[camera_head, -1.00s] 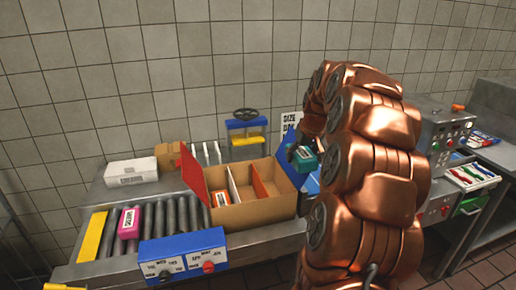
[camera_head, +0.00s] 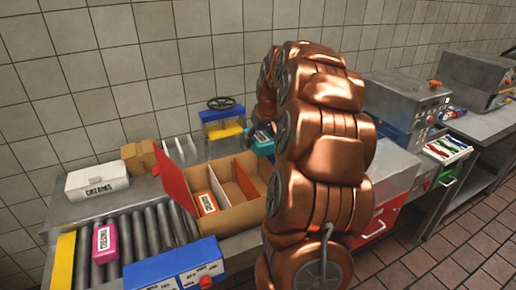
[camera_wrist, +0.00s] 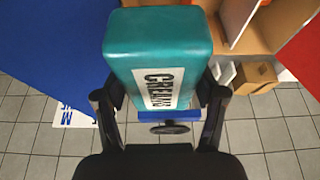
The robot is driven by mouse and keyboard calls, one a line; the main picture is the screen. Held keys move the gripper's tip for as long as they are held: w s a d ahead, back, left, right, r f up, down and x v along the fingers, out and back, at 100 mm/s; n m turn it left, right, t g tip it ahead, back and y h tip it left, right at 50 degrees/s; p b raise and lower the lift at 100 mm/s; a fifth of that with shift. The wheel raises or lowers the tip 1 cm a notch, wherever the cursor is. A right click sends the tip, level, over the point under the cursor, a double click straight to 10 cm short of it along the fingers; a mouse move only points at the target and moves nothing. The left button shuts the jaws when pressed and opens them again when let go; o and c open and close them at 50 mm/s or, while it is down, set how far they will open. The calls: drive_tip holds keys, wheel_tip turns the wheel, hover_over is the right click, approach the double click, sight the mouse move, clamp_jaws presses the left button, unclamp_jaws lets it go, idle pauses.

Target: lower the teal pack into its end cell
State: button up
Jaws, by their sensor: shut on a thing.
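The teal pack (camera_wrist: 158,48), with a white label reading CREAMS, is held between the two fingers of my gripper (camera_wrist: 160,100) in the wrist view. In the head view the teal pack (camera_head: 262,145) shows just left of my arm, near the back right of the open cardboard box (camera_head: 235,215). It looks raised above the box; the height is hard to tell. An orange-labelled pack (camera_head: 206,203) sits in the box's left cell. The middle cell looks empty.
A red flap (camera_head: 174,185) stands up on the box's left side. A blue panel (camera_wrist: 45,45) is close at the left in the wrist view. A pink pack (camera_head: 105,243) lies on the rollers. A blue control box (camera_head: 165,268) stands in front; a white box (camera_head: 97,181) stands behind.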

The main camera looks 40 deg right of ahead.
sight(265, 141)
wheel_tip(265, 141, down, 8)
drive_tip(key=p, duration=0.1)
drive_tip(key=shift+p, duration=0.3)
idle(0.6)
drive_tip(key=shift+s+f, duration=0.1)
drive_tip(key=o, duration=1.2)
drive_tip(key=shift+o, duration=0.2)
drive_tip(key=v, duration=1.2)
wheel_tip(265, 141, up, 10)
drive_tip(key=shift+p, duration=0.35)
idle(1.0)
